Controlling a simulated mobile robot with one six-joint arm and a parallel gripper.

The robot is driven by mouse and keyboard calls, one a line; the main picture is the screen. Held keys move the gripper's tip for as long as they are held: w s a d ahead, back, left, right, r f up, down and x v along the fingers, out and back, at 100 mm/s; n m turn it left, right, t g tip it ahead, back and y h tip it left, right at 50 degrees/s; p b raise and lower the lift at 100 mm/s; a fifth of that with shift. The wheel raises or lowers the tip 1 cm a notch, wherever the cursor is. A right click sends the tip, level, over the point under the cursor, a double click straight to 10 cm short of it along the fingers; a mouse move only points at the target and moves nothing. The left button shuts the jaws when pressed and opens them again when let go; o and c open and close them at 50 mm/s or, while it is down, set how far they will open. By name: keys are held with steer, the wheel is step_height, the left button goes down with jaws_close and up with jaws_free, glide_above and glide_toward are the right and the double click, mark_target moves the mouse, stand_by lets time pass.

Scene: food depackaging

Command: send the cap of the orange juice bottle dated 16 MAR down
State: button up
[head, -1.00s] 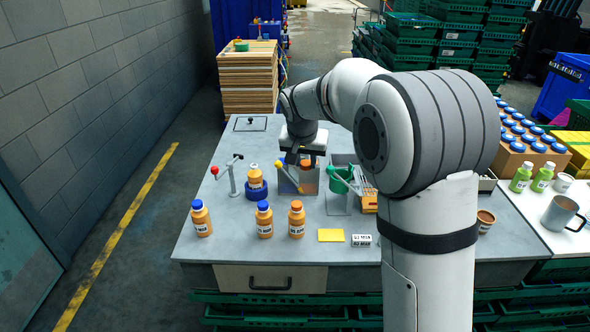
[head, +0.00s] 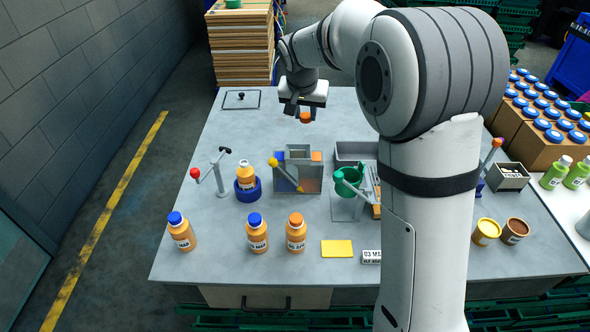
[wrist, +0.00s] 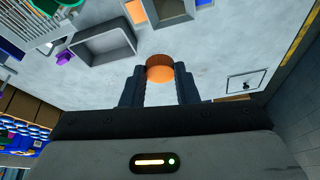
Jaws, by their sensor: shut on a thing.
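My gripper (head: 304,106) is shut on an orange cap (head: 306,117), held above the back of the grey table. In the wrist view the cap (wrist: 160,68) sits between both fingertips. A bottle of orange juice (head: 246,178) stands upright in a blue ring holder (head: 247,195); its top looks pale and its date is not visible. A grey divided box (head: 298,153) has a blue panel at left and an orange one at right, with a yellow-tipped lever (head: 286,174) in front. My gripper is behind this box, apart from it.
Two blue-capped bottles (head: 181,232) (head: 257,233) and an orange-capped one (head: 296,233) stand at the front; their labels are too small to read surely. A red-knobbed stand (head: 214,176) is at left, a green cup (head: 352,180) right of the box. The table's back left is mostly clear.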

step_height(320, 180, down, 5)
steer(key=b, duration=0.2)
steer(key=shift+f+b, duration=0.15)
steer(key=shift+b, duration=0.25)
steer(key=o, duration=1)
steer(key=shift+s, duration=0.1)
steer(key=b+v, duration=0.1)
steer(key=v, duration=0.6)
steer(key=shift+r, duration=0.4)
steer(key=shift+s, duration=0.2)
